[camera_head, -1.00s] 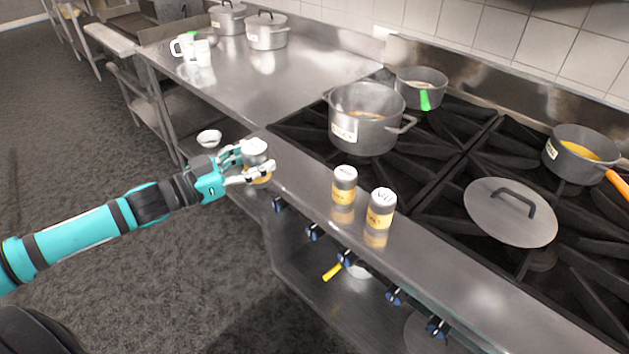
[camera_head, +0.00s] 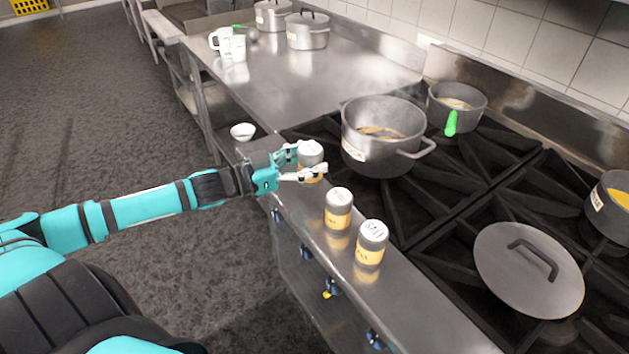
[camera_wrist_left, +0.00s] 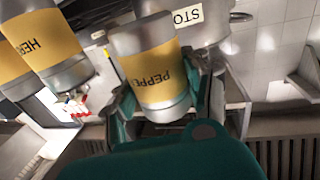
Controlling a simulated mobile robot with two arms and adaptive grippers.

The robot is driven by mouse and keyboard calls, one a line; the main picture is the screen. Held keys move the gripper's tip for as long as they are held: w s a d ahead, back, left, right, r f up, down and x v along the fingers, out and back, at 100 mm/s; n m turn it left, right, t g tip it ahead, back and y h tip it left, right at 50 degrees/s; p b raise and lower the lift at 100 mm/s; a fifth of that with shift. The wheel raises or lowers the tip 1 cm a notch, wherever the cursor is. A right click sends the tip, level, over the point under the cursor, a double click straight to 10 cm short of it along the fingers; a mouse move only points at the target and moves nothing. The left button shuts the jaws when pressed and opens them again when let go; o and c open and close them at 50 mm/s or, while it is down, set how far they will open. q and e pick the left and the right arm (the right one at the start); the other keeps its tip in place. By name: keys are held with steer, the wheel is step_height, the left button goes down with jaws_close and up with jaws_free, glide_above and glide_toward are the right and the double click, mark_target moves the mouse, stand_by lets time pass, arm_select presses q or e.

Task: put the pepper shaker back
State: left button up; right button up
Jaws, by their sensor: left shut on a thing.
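The pepper shaker (camera_head: 311,153), a grey cylinder with a yellow label and pale top, is in my left gripper (camera_head: 307,170) at the stove's front ledge. The left wrist view shows its PEPPER label (camera_wrist_left: 158,75) between the fingers of my left gripper (camera_wrist_left: 160,105). My left gripper is shut on it from the left side. I cannot tell whether its base touches the ledge. Two similar shakers stand upright to its right and nearer: a middle shaker (camera_head: 338,212) and a salt shaker (camera_head: 371,243). My right gripper is not in view.
The steel ledge (camera_head: 420,310) runs along the stove front, with knobs below. A large pot (camera_head: 378,150) stands close behind the held shaker. A loose lid (camera_head: 525,275) lies on the grates. A small white bowl (camera_head: 242,131) is left of the gripper.

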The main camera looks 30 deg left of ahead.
mark_target(311, 179)
arm_select(q)
steer(key=shift+f, duration=0.7)
step_height(311, 179, down, 3)
steer(key=shift+w+d+f, duration=0.1)
steer(key=shift+f, duration=0.25)
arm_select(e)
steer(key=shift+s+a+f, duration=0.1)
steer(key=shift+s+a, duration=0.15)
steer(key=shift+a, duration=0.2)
arm_select(q)
steer(key=o, duration=1.3)
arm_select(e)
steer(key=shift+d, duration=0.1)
arm_select(q)
steer(key=shift+r, duration=0.1)
